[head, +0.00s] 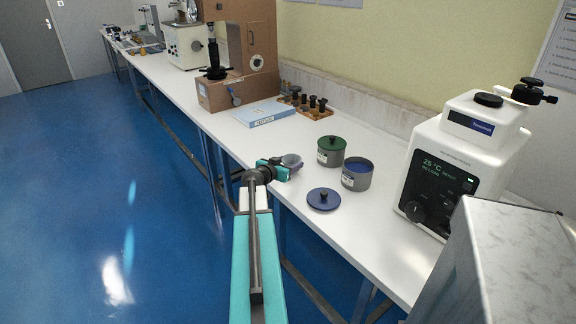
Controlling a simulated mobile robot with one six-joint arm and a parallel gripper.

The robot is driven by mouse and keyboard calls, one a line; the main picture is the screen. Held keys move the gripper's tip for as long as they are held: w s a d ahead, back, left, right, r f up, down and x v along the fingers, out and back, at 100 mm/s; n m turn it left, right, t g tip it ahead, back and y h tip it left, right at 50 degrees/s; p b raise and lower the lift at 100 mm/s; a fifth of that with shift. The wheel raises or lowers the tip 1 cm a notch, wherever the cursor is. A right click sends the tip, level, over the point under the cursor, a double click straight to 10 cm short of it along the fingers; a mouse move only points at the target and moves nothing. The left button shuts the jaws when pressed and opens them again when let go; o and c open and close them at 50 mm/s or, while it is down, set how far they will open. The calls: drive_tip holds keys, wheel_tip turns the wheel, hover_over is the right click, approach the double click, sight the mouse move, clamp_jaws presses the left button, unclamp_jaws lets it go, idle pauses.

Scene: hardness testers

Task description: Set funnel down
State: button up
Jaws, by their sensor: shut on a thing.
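The funnel (292,161) is a small grey-blue cup shape at the front part of the white table (345,238). My gripper (284,168) is at its left side and is shut on it. The gripper partly hides the funnel's lower part, and I cannot tell whether the funnel touches the table. My arm reaches in from the bottom of the head view.
A grey container with a green lid (331,151), an open container with blue inside (357,174) and a blue lid (323,199) are right of the gripper. A booklet (262,114) and a wooden rack (306,107) lie behind. A white tester (462,150) stands right.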

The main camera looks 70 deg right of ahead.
drive_tip(key=shift+f, duration=0.1)
drive_tip(key=o, duration=1)
drive_tip(key=shift+o, duration=0.2)
drive_tip(key=b+v, duration=0.1)
drive_tip(key=v, duration=1)
drive_tip(key=shift+a+r+b, duration=0.25)
drive_tip(key=shift+b, duration=0.15)
drive_tip(key=shift+a+r, duration=0.1)
drive_tip(key=shift+a, duration=0.1)
